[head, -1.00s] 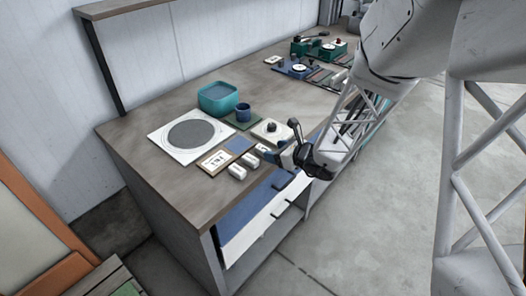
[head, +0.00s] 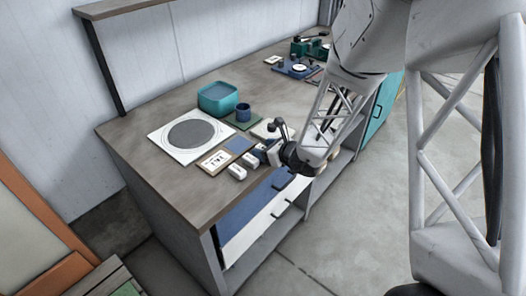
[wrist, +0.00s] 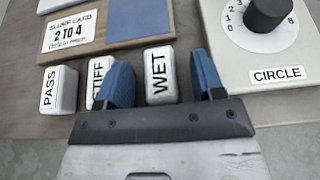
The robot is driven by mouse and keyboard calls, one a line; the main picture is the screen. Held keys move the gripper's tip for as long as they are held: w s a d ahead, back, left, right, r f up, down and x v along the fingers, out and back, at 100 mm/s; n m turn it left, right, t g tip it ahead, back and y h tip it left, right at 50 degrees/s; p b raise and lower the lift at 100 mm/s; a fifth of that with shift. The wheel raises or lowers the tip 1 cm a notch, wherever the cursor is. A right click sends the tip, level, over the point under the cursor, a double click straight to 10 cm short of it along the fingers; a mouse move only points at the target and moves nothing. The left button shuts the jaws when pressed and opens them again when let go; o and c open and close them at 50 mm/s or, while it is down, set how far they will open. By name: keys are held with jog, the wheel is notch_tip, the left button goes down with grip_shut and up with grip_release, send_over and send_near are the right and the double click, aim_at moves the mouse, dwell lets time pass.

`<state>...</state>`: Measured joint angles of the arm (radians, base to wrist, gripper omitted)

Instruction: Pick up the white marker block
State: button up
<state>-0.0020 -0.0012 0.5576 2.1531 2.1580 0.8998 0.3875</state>
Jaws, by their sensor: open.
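Three white marker blocks stand in a row at the table's front edge. In the wrist view they read PASS (wrist: 59,90), one partly covered that seems to read STIFF (wrist: 98,78), and WET (wrist: 160,74). My gripper (wrist: 163,82) is open, with its blue fingers on either side of the WET block's near part. The left finger hides part of the middle block. I cannot tell whether either finger touches a block. In the head view my gripper (head: 267,154) is at the right end of the row, and the PASS block (head: 237,171) shows clear of it.
A slump card (wrist: 73,29) and a blue pad (wrist: 136,18) lie behind the blocks. A dial panel marked CIRCLE (wrist: 280,45) is close on the right.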

dwell(0.4)
jog(key=c, duration=1)
jog(key=shift+r, duration=0.1)
jog(key=shift+r, duration=0.7)
jog(key=shift+s+d+r, duration=0.1)
jog(key=shift+s+r, duration=0.1)
jog(key=shift+r, duration=0.35)
jog(key=shift+s+r, duration=0.2)
jog(key=shift+r, duration=0.3)
jog(key=s+d+r, duration=0.1)
jog(key=s+d, duration=0.1)
jog(key=s, duration=1.3)
jog(key=shift+d+r, duration=0.15)
jog(key=shift+d, duration=0.15)
